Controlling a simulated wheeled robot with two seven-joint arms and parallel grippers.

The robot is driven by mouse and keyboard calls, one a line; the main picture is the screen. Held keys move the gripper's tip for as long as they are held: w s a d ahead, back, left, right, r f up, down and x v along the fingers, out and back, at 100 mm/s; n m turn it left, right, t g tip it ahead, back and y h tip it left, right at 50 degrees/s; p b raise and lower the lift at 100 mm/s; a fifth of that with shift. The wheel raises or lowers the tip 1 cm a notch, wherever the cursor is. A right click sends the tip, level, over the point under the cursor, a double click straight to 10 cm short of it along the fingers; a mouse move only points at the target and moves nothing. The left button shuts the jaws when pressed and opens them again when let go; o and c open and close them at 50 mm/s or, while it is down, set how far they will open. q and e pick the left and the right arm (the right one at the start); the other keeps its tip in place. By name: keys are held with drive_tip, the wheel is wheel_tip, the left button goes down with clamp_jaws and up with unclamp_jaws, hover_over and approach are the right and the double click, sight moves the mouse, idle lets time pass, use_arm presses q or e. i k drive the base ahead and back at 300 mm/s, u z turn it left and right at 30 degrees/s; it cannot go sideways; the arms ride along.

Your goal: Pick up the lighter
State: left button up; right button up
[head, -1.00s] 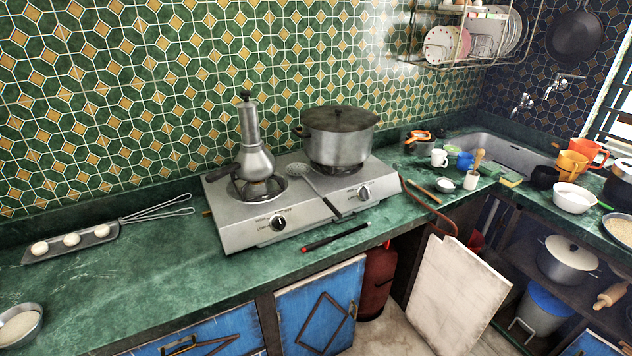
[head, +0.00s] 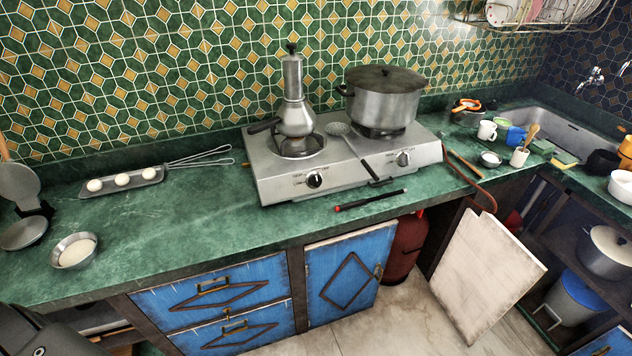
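The lighter (head: 370,200) is a slim black stick with a red end at its left. It lies on the green counter (head: 205,222), just in front of the gas hotplate (head: 280,190), and nothing covers it. The hotplate carries a metal coffee maker (head: 295,115) on its left burner and a lidded pot (head: 383,104) on its right burner. A slotted spoon (head: 358,155) lies between them with its dark handle over the front edge. Neither of my grippers shows in the head view.
A tray with white balls (head: 108,184), a whisk (head: 195,157) and a bowl (head: 74,251) are on the left of the counter. Cups, including a white mug (head: 487,131), stand at right. A red gas cylinder (head: 405,250) and leaning board (head: 485,265) are below. Counter left of the lighter is clear.

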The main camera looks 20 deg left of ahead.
sight(342, 207)
drive_tip(key=z, duration=3.05)
drive_tip(key=k, duration=1.1)
drive_tip(key=u, duration=2.05)
